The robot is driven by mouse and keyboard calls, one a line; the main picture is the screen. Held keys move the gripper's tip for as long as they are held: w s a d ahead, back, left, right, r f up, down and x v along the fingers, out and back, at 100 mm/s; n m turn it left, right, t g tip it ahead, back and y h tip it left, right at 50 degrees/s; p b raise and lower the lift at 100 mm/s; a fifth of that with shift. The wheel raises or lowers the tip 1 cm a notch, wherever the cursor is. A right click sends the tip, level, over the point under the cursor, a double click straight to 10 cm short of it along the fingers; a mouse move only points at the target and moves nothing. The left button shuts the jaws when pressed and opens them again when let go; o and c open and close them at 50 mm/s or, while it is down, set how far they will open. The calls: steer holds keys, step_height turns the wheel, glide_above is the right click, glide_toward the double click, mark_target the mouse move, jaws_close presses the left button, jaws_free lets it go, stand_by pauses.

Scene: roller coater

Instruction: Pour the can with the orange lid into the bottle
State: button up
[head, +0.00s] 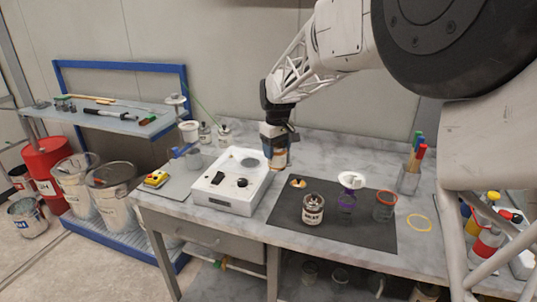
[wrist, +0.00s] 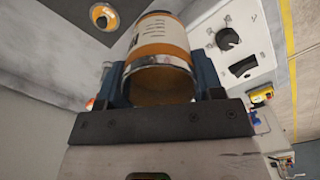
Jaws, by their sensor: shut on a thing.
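My gripper (head: 277,138) is shut on a can with a white and orange label (wrist: 157,45), held in the air above the back of the table, near the white device. Its dark blue fingers grip both sides of the can in the wrist view (wrist: 158,88). The can's near end shows a metal rim and a brownish-orange round face; I cannot tell if this is open. A small orange lid-like piece (head: 297,183) lies on the dark mat, also in the wrist view (wrist: 103,17). A clear bottle with a purple band (head: 346,202) stands on the mat with a white funnel (head: 351,180) on top.
A labelled open can (head: 313,211) and a red-rimmed jar (head: 385,206) stand on the dark mat (head: 290,218) beside the bottle. The white device with knobs (head: 232,182) is left of the mat. A yellow ring (head: 419,223) and a marker holder (head: 409,179) are right.

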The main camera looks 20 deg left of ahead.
steer(key=d+r+n, duration=0.2)
steer(key=d+n, duration=0.1)
steer(key=d, duration=0.6)
steer(key=s+d+r+n, duration=0.1)
steer(key=d+n, duration=0.3)
steer(key=d, duration=0.5)
steer(key=d+r+n, duration=0.3)
steer(key=d+n, duration=0.1)
steer(key=d, duration=0.6)
steer(key=shift+s+r, duration=0.2)
steer(key=shift+s, duration=0.05)
steer(key=shift+a+h, duration=0.1)
steer(key=shift+h, duration=0.4)
steer(key=shift+w+f+t+h, duration=0.1)
steer(key=shift+f+t+h, duration=0.6)
steer(key=shift+h, duration=0.45)
steer(key=shift+f+t+h, duration=0.5)
steer(key=shift+f+h, duration=0.4)
steer(key=shift+h, duration=0.25)
steer(key=shift+f+h, duration=0.4)
steer(key=shift+f, duration=0.1)
steer(key=shift+f+t+h, duration=0.5)
steer(key=shift+t+h, duration=0.2)
steer(key=shift+h, duration=0.5)
stand_by(0.4)
